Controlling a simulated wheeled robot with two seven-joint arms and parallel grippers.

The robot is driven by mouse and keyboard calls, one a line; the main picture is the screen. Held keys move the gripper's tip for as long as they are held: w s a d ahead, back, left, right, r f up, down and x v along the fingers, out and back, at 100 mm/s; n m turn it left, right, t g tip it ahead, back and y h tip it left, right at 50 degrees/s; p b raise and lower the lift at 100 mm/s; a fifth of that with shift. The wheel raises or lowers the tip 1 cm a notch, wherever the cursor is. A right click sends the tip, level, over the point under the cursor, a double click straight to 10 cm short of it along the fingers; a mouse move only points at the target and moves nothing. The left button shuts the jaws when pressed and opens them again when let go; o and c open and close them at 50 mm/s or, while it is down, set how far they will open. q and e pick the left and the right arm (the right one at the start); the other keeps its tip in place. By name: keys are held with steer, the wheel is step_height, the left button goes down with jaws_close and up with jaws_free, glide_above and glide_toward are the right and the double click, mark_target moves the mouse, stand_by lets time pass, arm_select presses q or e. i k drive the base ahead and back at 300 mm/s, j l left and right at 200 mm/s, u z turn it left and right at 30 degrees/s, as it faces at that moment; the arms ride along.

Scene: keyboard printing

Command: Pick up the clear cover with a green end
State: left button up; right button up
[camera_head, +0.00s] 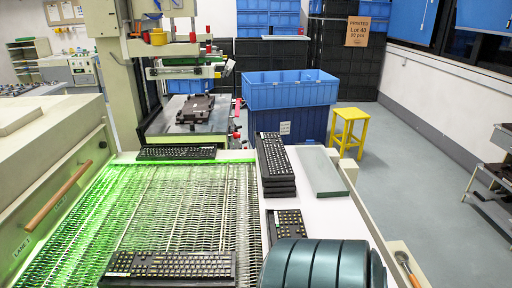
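A flat grey-green rectangular panel (320,172) lies on the white side table, right of a stack of black keyboards. Neither of my grippers shows in the head view. A large dark teal ribbed rounded shape at the bottom right may be part of my own body. It hides the near part of the white table.
Black keyboards (275,160) are stacked left of the panel, and a small keypad (286,225) lies nearer. Keyboards lie on the green-lit mesh conveyor (180,215). Blue crates (290,90) and a yellow stool (349,128) stand behind. The floor at right is mostly open.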

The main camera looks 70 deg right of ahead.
mark_target(325, 180)
steer(key=z, duration=2.75)
